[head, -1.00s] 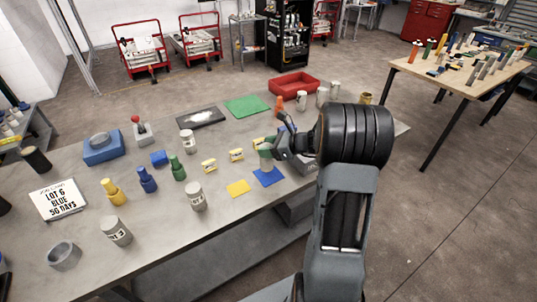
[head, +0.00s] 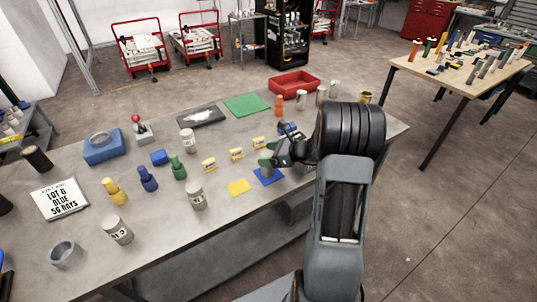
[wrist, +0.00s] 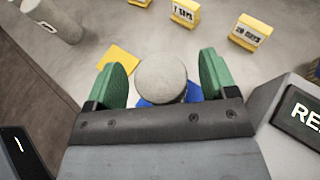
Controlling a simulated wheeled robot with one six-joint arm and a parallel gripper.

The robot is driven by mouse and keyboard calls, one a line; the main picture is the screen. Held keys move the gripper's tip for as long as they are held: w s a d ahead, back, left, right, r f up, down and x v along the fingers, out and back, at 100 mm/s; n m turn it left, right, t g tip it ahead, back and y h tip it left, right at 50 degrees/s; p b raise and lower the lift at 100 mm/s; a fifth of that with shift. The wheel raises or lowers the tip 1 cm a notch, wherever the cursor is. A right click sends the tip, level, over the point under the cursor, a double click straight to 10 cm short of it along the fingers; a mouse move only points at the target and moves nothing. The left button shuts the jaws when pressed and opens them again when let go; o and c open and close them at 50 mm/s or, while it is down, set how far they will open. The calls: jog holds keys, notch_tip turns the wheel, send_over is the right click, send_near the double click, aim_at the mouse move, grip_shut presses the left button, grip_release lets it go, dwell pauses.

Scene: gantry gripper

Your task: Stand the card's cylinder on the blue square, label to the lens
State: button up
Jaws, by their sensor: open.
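The card (head: 60,200) stands at the left of the bench and reads LOT 6, BLUE, 56 DAYS. A grey concrete cylinder (wrist: 165,80) stands upright on the blue square (wrist: 194,91), between my gripper's two green finger pads. My gripper (head: 268,160) is open around it, with a visible gap on each side in the wrist view. In the head view, the cylinder (head: 268,171) is partly hidden by the gripper, and the blue square (head: 277,177) shows around its foot. I cannot make out a label on this cylinder.
A yellow square (head: 238,187) lies left of the blue one. Yellow day markers (head: 236,155) stand behind. Other labelled cylinders (head: 196,195) and coloured bottles (head: 177,168) stand to the left. A red tray (head: 294,84) and a green mat (head: 246,105) lie farther back.

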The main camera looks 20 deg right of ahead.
jog(key=b+v, duration=0.1)
jog(key=v, duration=1)
jog(key=s+a+r+n+g+h, duration=0.2)
jog(key=s+a+n+h, duration=0.2)
jog(key=n, duration=0.9)
jog(key=s+a+r+n+g+h, duration=0.2)
jog(key=s+a+n+h, duration=0.3)
jog(key=s+a+n, duration=0.6)
jog(key=a+n+g, duration=0.1)
jog(key=a+n, duration=0.1)
jog(key=n, duration=0.1)
jog(key=shift+a+r+h, duration=0.25)
jog(key=shift+a+h, duration=0.05)
jog(key=shift+a, duration=0.1)
